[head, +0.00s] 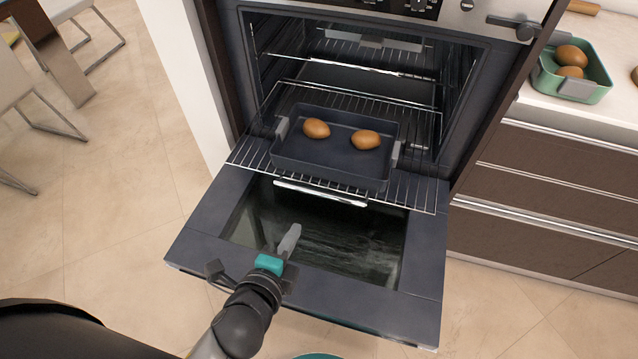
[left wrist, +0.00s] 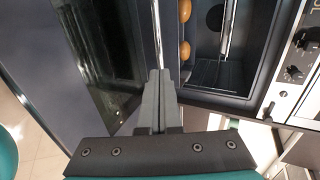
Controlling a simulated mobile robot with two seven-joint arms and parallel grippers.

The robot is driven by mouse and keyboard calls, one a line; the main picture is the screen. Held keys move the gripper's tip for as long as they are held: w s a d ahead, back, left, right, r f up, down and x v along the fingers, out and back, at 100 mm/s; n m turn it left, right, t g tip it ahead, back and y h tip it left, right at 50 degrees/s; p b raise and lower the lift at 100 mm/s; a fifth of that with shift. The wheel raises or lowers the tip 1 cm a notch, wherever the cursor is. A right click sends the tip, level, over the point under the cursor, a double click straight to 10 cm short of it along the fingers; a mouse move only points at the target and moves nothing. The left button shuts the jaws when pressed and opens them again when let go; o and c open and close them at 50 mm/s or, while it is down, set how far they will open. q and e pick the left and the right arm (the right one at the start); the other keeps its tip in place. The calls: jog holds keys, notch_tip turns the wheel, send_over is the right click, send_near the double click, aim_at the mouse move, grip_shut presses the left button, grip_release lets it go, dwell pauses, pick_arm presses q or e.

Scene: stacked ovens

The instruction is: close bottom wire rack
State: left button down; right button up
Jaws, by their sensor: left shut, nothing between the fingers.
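The bottom wire rack (head: 420,193) is pulled partly out of the oven, over the opened-down oven door (head: 205,215). A dark roasting pan (head: 330,172) with two brown egg-shaped items (head: 316,128) sits on it. A pale bar (head: 320,193) runs along the rack's front; it also shows in the left wrist view (left wrist: 157,30). My left gripper (head: 289,238) is shut and empty, above the door glass and in front of the bar. In the left wrist view its fingertips (left wrist: 158,75) appear close to the bar; contact cannot be told. My right gripper is not in view.
An upper rack (head: 350,68) is inside the oven. Control knobs (head: 415,5) are above. A green dish (head: 590,80) with brown items stands on the right counter, above drawers (head: 540,170). Chairs (head: 40,100) are far left. Tiled floor (head: 130,190) is open at left.

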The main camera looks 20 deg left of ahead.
pick_arm(q)
jog(key=w, duration=0.1)
jog(key=b, duration=0.2)
send_near(317, 194)
jog(key=b+x, duration=0.2)
jog(key=x, duration=0.3)
jog(key=shift+w+f, duration=0.2)
jog(key=shift+f, duration=0.05)
jog(key=shift+w+f+b, duration=0.2)
jog(key=shift+w+b, duration=0.2)
jog(key=shift+w, duration=0.2)
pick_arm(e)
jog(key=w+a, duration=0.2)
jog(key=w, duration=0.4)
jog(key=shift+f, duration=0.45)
